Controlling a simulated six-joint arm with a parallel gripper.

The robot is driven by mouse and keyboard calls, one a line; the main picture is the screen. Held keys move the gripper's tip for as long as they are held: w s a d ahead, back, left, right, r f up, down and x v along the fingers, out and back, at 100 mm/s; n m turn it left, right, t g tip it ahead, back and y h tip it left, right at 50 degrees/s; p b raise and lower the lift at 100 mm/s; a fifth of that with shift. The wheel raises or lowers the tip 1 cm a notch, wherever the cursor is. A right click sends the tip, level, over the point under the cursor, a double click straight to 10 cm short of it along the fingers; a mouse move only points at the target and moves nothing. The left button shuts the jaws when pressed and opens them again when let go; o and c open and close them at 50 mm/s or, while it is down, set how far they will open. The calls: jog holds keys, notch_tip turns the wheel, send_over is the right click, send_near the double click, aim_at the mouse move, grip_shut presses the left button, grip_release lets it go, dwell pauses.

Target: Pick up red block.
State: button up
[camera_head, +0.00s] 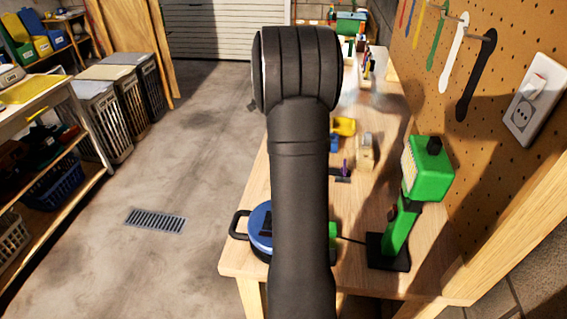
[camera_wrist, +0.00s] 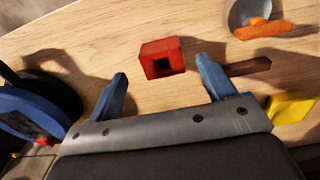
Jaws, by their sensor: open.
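In the wrist view, a red block (camera_wrist: 174,47) with a dark square opening in its near face sits on the wooden tabletop (camera_wrist: 110,35). My gripper (camera_wrist: 162,68) shows there with its two blue fingers spread apart and nothing held between them. The block lies just beyond the fingertips, about midway between them, and appears apart from both. In the head view my arm covers the middle of the workbench (camera_head: 385,275), and neither the red block nor my fingers can be seen.
In the wrist view, a blue round object (camera_wrist: 40,108) stands left; a brown stick (camera_wrist: 248,67), yellow piece (camera_wrist: 291,107) and orange piece (camera_wrist: 262,30) by a grey cup lie right. In the head view a green device (camera_head: 428,170) stands near the pegboard (camera_head: 500,45).

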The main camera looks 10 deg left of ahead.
jog(key=shift+w+d+f, duration=0.1)
jog(key=shift+d+f, duration=0.15)
jog(key=shift+f, duration=1.15)
jog(key=shift+d+f, duration=0.2)
jog(key=shift+f, duration=1.15)
jog(key=shift+c, duration=0.5)
jog(key=c, duration=1)
